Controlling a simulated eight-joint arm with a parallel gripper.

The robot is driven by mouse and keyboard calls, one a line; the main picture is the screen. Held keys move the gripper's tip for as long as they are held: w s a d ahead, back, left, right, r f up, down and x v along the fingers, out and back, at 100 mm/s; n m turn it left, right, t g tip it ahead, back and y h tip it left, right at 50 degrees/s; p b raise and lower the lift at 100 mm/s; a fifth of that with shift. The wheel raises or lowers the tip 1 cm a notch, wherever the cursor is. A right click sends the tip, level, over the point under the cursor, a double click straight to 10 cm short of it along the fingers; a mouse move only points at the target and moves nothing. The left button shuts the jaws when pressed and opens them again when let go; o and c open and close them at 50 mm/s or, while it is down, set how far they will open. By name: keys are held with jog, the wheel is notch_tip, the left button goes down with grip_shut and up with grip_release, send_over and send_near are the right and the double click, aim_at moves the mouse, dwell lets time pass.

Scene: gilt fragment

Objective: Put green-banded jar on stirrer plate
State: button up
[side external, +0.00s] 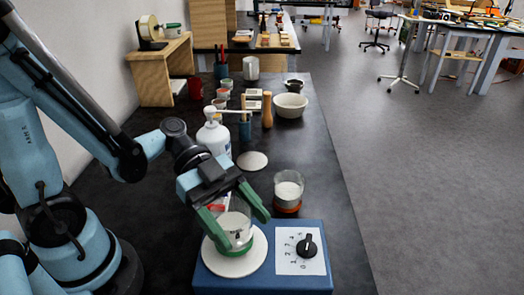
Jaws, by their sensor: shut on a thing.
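The green-banded jar (236,222) is a clear glass jar with pale contents and a green band near its base. My gripper (245,235) has green fingers and is shut on this jar, one finger on each side; the fingers hide part of it. The stirrer plate (210,280) is a blue box with a round white top (222,266) and a dial panel with a black knob (307,247). The jar is upright over the white top. I cannot tell whether its base touches the top or hangs just above it.
A similar jar with an orange-red band (288,192) stands just behind the stirrer plate. A white bottle (214,135), a white disc (253,161), a wooden pestle-like piece (267,108) and a white bowl (291,105) stand farther back. The dark bench's right side (335,200) is clear.

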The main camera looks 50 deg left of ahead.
jog(key=shift+f, duration=0.65)
jog(key=o, duration=1.2)
jog(key=shift+a, duration=0.1)
jog(key=v, duration=0.7)
jog(key=shift+a, duration=0.2)
jog(key=shift+r, duration=0.1)
